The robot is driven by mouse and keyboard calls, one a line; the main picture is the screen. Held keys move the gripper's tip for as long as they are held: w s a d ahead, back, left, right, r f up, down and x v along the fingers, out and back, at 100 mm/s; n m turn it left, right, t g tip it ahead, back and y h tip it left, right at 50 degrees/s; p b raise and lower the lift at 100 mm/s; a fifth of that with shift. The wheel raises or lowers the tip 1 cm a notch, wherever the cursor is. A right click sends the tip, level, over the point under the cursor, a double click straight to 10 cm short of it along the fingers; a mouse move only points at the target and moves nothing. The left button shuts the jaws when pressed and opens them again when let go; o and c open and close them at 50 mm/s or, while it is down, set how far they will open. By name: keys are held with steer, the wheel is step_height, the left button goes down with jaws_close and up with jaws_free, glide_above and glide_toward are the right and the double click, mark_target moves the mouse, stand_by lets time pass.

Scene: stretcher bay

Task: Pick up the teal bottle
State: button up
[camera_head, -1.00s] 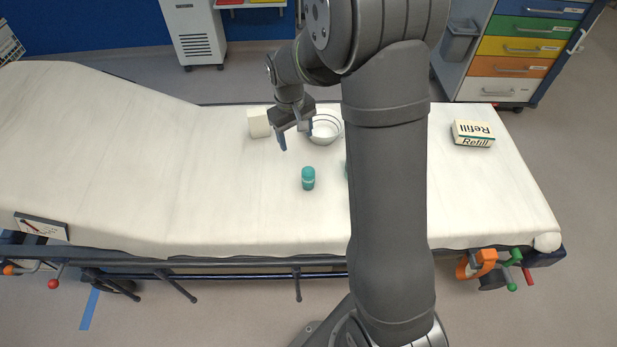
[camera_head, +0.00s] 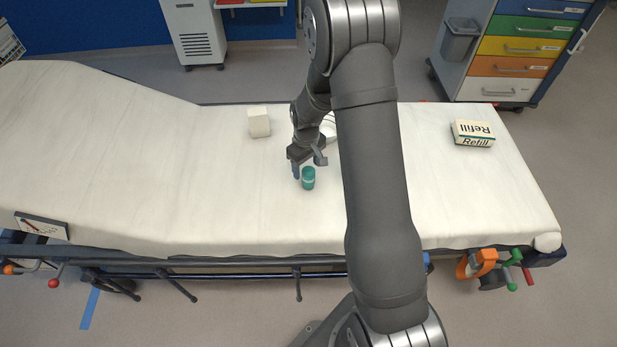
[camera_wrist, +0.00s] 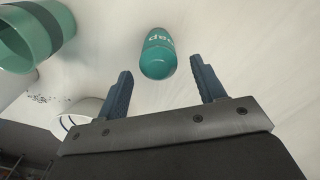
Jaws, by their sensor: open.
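My gripper (camera_head: 308,170) is open and empty, just behind and above the bottle. In the wrist view my gripper (camera_wrist: 160,80) has its two blue-grey fingers spread wide, and I see no contact with the bottle.
A white block (camera_head: 258,122) stands behind left. A green cup-like object (camera_wrist: 38,35) and a white bowl (camera_wrist: 78,118) show in the wrist view; my arm mostly hides them in the head view. A Refill box (camera_head: 472,133) lies right. The sheet left of the bottle is clear.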

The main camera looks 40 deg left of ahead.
mark_target(308, 177)
steer(key=shift+d+f, duration=0.2)
steer(key=shift+f, duration=1.2)
steer(key=shift+d+f, duration=0.2)
steer(key=shift+f, duration=1.15)
steer(key=c, duration=1.1)
steer(key=shift+r, duration=0.1)
